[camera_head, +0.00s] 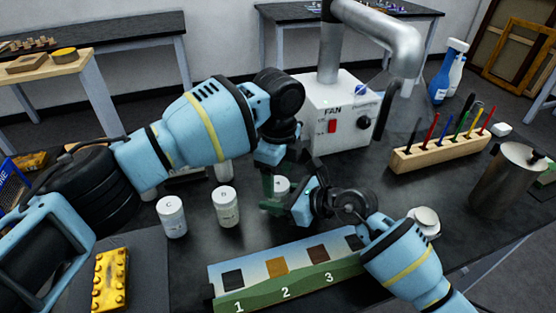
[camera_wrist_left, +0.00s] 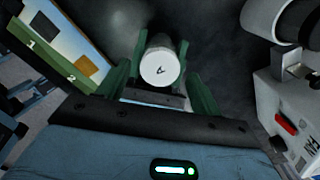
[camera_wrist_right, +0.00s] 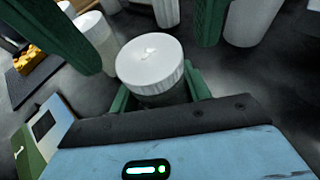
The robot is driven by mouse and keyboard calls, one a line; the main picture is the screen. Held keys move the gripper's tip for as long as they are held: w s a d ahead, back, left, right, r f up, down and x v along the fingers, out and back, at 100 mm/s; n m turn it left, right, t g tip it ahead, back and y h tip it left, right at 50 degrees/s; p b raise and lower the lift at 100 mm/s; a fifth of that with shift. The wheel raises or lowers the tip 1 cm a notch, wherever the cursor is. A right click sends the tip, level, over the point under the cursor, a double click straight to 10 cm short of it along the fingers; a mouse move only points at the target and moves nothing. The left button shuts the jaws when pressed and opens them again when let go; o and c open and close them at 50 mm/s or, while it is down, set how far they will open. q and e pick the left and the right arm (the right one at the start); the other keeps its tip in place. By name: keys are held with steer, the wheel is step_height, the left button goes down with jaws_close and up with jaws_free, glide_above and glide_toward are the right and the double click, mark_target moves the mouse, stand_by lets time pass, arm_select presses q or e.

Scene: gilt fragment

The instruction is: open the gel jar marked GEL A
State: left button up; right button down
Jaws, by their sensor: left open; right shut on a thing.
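The white jar marked A (camera_wrist_left: 160,68) stands upright, its lid letter facing up in the left wrist view. In the head view the jar (camera_head: 281,185) is partly hidden by my grippers. My right gripper (camera_head: 277,205) is shut on the jar low down from the side; in the right wrist view the ribbed white lid (camera_wrist_right: 150,65) stands above its fingers. My left gripper (camera_head: 270,177) points down over the jar and is open. Its green fingers are on either side of the lid, apart from it as far as I can see.
Other white jars (camera_head: 172,216) (camera_head: 227,206) stand to the left. A numbered panel (camera_head: 256,298) with coloured squares lies in front. A white fan box (camera_head: 338,115) with a duct stands behind, and a wooden rack (camera_head: 438,150) of coloured tools and a metal pot (camera_head: 505,182) at the right.

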arm_select(q)
steer(key=shift+f, duration=0.7)
steer(key=c, duration=1)
steer(key=n, duration=0.6)
steer(key=shift+r, duration=0.15)
steer(key=shift+r, duration=1)
